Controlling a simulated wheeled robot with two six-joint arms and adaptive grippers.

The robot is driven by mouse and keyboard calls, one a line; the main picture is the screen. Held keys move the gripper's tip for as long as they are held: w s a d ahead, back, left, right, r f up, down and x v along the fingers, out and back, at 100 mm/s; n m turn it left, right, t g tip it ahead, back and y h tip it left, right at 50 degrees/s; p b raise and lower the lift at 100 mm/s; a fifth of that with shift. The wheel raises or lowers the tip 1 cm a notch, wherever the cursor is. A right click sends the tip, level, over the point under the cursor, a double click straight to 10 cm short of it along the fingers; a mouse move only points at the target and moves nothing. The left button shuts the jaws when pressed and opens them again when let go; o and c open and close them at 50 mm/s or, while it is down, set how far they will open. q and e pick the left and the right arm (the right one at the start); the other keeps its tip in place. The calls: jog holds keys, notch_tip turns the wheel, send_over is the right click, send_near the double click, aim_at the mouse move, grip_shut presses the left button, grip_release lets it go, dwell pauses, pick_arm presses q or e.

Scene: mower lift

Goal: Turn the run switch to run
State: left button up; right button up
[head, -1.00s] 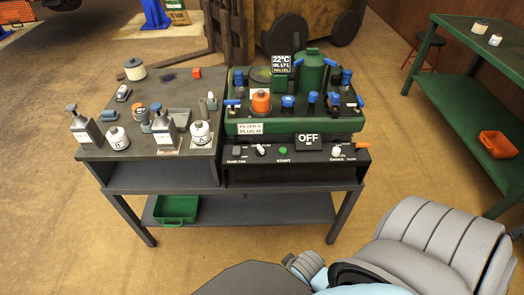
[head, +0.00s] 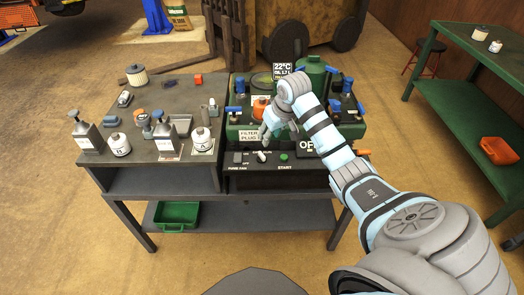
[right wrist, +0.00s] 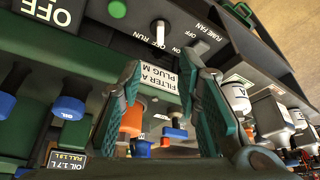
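The run switch (head: 262,156) is a small pale lever on the dark front panel under the green engine stand. In the right wrist view the run switch (right wrist: 160,33) stands beside the printed words OFF and RUN. I cannot tell clearly which word it points to. A black sign (head: 305,146) reads OFF and is partly hidden by my right arm. My right gripper (head: 279,132) hangs just above and behind the switch in the head view. In the right wrist view its two fingers (right wrist: 173,75) are apart with nothing between them, and do not appear to touch the switch. My left gripper is out of view.
The fume fan switch (head: 238,157) is left of the run switch, and the green start button (head: 284,157) is right of it. The green engine block (head: 245,132) with blue-capped parts and an orange filter (head: 260,107) stands behind. Bottles crowd the left bench (head: 150,95).

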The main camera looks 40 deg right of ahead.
aim_at(261, 153)
jog(key=b+x, duration=0.5)
jog(key=x, duration=0.9)
jog(key=shift+w, duration=0.15)
jog(key=shift+r, duration=0.1)
grip_shut()
